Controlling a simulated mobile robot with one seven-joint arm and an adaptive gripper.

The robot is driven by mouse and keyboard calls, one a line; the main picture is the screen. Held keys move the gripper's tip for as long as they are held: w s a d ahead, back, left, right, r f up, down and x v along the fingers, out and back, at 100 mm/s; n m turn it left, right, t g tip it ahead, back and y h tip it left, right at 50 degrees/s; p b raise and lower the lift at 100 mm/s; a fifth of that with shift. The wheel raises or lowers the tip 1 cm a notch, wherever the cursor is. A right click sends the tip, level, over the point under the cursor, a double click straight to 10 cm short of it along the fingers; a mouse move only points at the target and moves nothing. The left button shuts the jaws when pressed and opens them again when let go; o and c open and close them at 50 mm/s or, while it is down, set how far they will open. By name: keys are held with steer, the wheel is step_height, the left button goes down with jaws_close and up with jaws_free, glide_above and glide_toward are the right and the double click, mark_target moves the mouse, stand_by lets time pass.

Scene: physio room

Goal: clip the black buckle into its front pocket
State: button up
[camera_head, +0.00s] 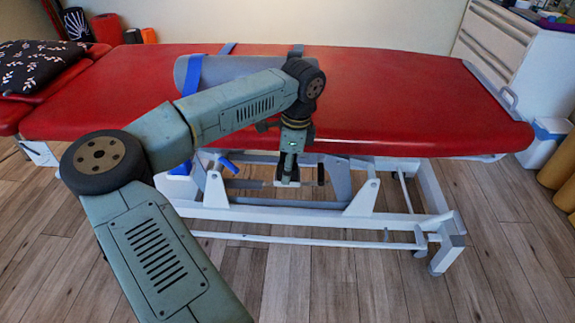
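A grey bolster (225,69) lies on the red treatment couch (410,90). A blue strap (193,75) runs over the bolster near its left end, and blue strap also shows below the couch's near edge. My gripper (287,180) points down in front of the couch's near edge, before the white frame. Its fingers are small and blend with the frame, so I cannot tell whether they are open or hold anything. I cannot make out the black buckle or its front pocket.
A patterned black cushion (35,65) lies at the couch's left end. A white drawer cabinet (500,40) stands at the back right, with a blue and white box (545,143) below. The couch's white metal frame (310,216) surrounds the space behind my gripper. Wooden floor in front is clear.

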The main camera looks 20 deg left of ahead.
steer(key=shift+o, duration=0.3)
steer(key=shift+w+r, duration=0.1)
steer(key=shift+r, duration=0.1)
step_height(320, 180, up, 12)
steer(key=d, duration=0.1)
steer(key=shift+d+f, duration=0.2)
steer(key=shift+d, duration=0.05)
